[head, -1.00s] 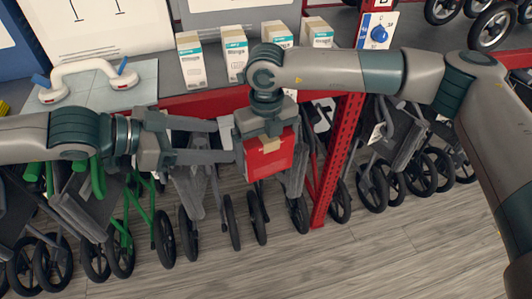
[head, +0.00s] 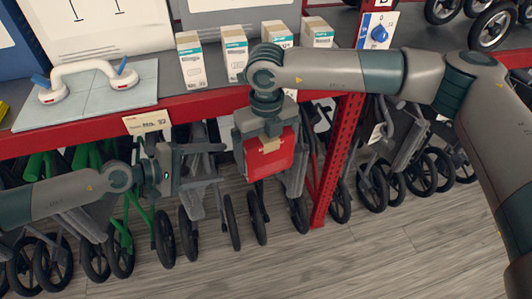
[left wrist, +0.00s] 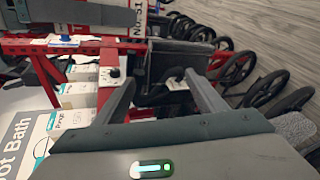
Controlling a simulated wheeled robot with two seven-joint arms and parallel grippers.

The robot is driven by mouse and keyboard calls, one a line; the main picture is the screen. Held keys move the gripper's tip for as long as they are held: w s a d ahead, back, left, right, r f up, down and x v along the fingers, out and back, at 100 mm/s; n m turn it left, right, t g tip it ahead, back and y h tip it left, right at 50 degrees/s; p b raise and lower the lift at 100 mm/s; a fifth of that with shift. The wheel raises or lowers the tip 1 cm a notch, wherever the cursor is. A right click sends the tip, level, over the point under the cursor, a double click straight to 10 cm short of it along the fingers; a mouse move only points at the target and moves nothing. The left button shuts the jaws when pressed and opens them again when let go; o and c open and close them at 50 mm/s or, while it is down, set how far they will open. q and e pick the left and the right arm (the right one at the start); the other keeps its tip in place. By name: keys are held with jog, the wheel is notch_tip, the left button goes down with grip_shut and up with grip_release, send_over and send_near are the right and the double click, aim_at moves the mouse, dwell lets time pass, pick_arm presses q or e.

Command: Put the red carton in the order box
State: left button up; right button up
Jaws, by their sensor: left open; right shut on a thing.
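The red carton (head: 270,158) hangs in the air in front of the shelf in the head view. My right gripper (head: 266,134) points down from above and is shut on it; the gripper covers the carton's upper part. My left gripper (head: 222,165) is open and empty to the left of the carton, its fingers pointing right, with a small gap to it. In the left wrist view its two spread fingers (left wrist: 152,76) show with nothing held between them. I cannot make out the order box in either view.
A red-edged shelf (head: 88,133) carries several white-and-teal cartons (head: 191,60) and a white double-cup handle (head: 90,70) on a tile. Below are folded walkers or scooters with black wheels (head: 164,238). A red upright (head: 336,160) stands right of the carton. The wooden floor in front is clear.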

pick_arm(q)
jog(key=d+f+n+t+y, duration=0.1)
jog(key=d+f+n, duration=0.3)
jog(key=f+n, duration=0.65)
jog(key=d+f+n+t+y, duration=0.1)
jog(key=d+f+n+t, duration=0.15)
jog(key=f+n, duration=0.8)
jog(key=s+a+f+n+y, duration=0.2)
jog(key=s+a+f+n, duration=0.2)
jog(key=f+n, duration=0.55)
jog(key=s+a+f+n+y, duration=0.3)
jog(key=a+f+n, duration=0.1)
jog(key=f+n, duration=0.55)
jog(key=s+a+f+n+g+y, duration=0.2)
jog(key=s+a+f+n, duration=0.25)
jog(key=s+f, duration=0.3)
jog(key=s+a+f+n+g+y, duration=0.1)
jog(key=s+a+f+n+g, duration=0.15)
jog(key=s+f+n, duration=0.55)
jog(key=s+f+n+g+y, duration=0.1)
jog(key=s+f+n+g, duration=0.1)
jog(key=s, duration=1.1)
jog(key=s+a+f+n+g, duration=0.1)
jog(key=s+f+n, duration=0.4)
jog(key=s, duration=0.7)
jog(key=shift+s+a+n+g+y, duration=0.2)
jog(key=shift+s+n+g+y, duration=0.2)
jog(key=shift+n+g, duration=0.2)
jog(key=shift+f, duration=0.1)
